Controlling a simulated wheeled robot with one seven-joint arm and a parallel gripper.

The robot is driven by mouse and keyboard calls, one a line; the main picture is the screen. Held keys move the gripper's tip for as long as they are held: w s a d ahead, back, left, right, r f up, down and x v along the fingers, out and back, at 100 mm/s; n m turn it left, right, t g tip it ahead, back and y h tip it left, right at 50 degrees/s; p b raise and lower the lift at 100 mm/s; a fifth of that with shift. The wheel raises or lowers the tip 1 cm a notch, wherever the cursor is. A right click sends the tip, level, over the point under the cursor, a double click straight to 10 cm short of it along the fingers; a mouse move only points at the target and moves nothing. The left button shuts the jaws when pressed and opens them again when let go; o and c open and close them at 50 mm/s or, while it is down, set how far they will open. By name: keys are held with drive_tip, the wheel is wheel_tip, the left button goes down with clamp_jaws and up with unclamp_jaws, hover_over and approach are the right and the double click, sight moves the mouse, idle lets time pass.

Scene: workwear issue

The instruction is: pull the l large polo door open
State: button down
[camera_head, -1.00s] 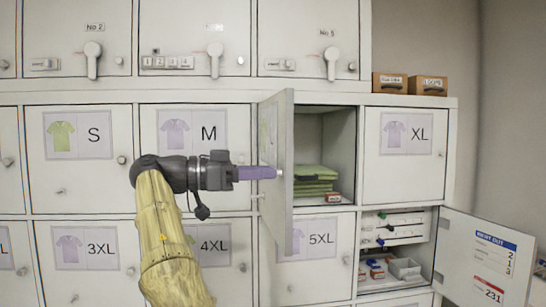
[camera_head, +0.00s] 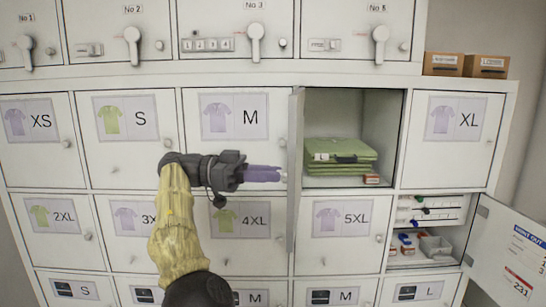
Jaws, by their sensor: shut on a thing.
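The large polo door (camera_head: 296,165), between the M and XL doors, stands swung out from its compartment and shows nearly edge-on. Its label is not readable at this angle. My gripper (camera_head: 281,175) is at the outer, left side of this door, its purple fingers shut at about mid-height. What they hold looks like the door's knob, which is hidden by the fingertips. Inside the open compartment (camera_head: 385,115), a stack of folded green polos (camera_head: 340,157) marked L lies on the floor, with a small red and white box (camera_head: 372,179) beside it.
A lower right door (camera_head: 510,255) hangs open beside a compartment of small items (camera_head: 430,243). Two cardboard boxes (camera_head: 445,64) sit on the ledge at upper right.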

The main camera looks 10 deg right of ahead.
drive_tip(key=shift+w+a+f+p, duration=0.1)
drive_tip(key=shift+p, duration=0.25)
drive_tip(key=c, duration=1.3)
unclamp_jaws()
wheel_tip(320, 180, up, 10)
drive_tip(key=p, duration=0.7)
